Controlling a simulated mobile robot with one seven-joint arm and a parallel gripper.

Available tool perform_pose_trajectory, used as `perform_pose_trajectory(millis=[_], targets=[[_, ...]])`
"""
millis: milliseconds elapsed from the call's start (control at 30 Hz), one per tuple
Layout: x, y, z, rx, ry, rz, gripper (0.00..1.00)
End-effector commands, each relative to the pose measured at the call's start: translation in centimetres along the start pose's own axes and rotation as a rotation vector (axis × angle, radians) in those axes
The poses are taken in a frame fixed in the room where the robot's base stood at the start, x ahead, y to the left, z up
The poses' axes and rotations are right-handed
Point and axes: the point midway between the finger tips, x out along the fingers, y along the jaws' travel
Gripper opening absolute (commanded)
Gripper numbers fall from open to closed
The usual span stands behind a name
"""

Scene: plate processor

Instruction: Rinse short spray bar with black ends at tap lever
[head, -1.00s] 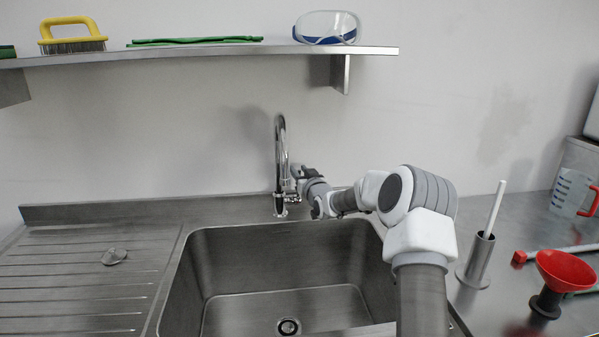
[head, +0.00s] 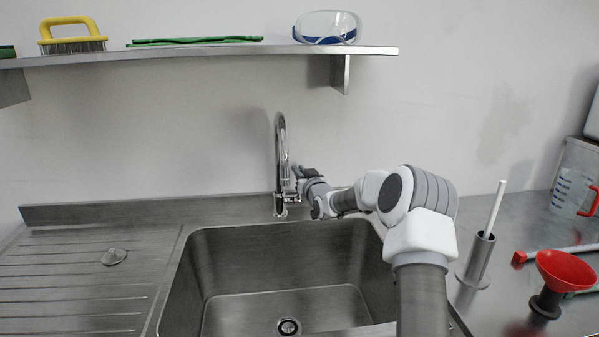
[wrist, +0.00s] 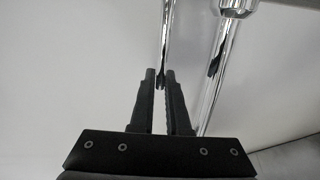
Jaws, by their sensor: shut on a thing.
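The chrome tap (head: 280,150) stands upright behind the sink, with its spout curved at the top. My gripper (head: 298,172) is at the tap's right side, low on the column. In the wrist view, my gripper (wrist: 160,78) has its two dark fingers close around the thin chrome tap lever (wrist: 166,40). A thicker chrome pipe (wrist: 219,70) of the tap is just right of the fingers. I cannot make out a short spray bar with black ends in any view. No water stream shows.
The steel sink (head: 215,245) is empty, with a drain (head: 288,326). Ribbed drainboard (head: 80,280) lies left. At right are a holder with a white rod (head: 480,258), a red funnel (head: 566,272), a red-ended bar (head: 555,252) and a jug (head: 570,190). A shelf (head: 200,55) runs above.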

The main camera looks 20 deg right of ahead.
Motion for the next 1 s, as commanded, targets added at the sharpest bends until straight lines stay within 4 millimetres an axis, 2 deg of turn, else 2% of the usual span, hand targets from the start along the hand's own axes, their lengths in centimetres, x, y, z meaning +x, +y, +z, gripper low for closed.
perform_pose_trajectory(millis=[633,1000], targets=[[-0.02,-0.05,0.13,-0.001,0.002,-0.001,0.00],[-0.94,-0.19,0.59,-0.020,0.097,-0.006,0.00]])
